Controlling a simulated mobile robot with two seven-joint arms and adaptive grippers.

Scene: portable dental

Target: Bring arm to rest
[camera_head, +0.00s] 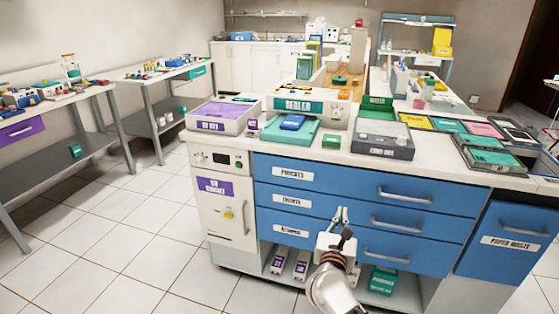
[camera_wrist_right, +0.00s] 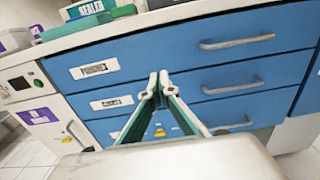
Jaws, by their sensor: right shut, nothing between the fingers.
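My right gripper (camera_head: 341,216) is in front of the blue drawer cabinet, near its lower drawers, with its arm coming up from the bottom of the head view. In the right wrist view its two fingers (camera_wrist_right: 159,88) meet at the tips, with nothing between them. The fingers point toward the blue drawer fronts (camera_wrist_right: 185,62) and appear apart from them. The three drawers (camera_head: 362,205) look closed. My left gripper is not in the head view.
The worktop (camera_head: 340,152) above holds a sealer (camera_head: 298,104), trays and boxes. A white cabinet door (camera_head: 225,212) is left of the drawers. A paper waste bin front (camera_head: 508,242) is at right. Boxes stand on the low shelf (camera_head: 253,266). Tiled floor is clear at left.

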